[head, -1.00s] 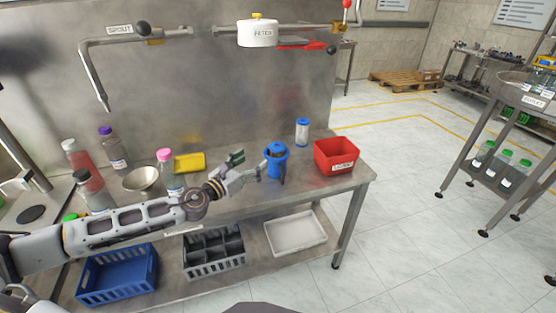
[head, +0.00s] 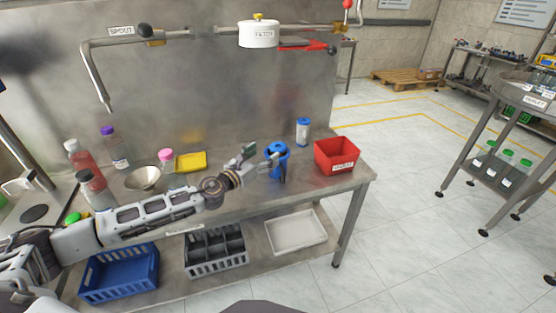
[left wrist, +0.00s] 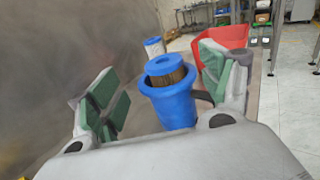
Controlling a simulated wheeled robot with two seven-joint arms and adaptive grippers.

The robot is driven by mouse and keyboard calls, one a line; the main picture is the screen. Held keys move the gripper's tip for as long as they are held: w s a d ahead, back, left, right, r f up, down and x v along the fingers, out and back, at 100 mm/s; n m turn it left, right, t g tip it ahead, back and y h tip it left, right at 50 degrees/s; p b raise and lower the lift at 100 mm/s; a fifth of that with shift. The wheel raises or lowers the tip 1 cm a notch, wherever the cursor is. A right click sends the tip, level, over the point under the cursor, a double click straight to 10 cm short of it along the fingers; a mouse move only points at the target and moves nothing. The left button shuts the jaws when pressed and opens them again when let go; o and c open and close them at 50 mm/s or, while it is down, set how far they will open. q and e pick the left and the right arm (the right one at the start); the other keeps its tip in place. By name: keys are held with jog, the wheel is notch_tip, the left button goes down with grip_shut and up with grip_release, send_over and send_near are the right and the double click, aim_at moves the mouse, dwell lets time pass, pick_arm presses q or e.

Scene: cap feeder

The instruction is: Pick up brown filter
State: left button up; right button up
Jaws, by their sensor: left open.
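The brown filter (left wrist: 169,78) shows in the left wrist view as a pleated brown cylinder with a blue ring on top. It stands in a blue housing (left wrist: 173,108), sticking out above its rim. In the head view the blue housing (head: 277,164) stands upright near the right end of the bench; the filter is hard to make out there. My left gripper (head: 262,158) is at the left side of the housing. In the left wrist view its green-padded fingers (left wrist: 160,88) are spread, with housing and filter ahead between them. My right gripper is out of view.
A white filter with blue ends (head: 303,132) stands behind the housing. A red bin (head: 337,158) is to its right. A yellow tray (head: 192,161), a metal funnel (head: 143,178) and several bottles stand left. A labelled white filter unit (head: 258,34) hangs above.

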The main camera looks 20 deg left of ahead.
aim_at(280, 147)
pick_arm(q)
jog(key=shift+x, duration=1.65)
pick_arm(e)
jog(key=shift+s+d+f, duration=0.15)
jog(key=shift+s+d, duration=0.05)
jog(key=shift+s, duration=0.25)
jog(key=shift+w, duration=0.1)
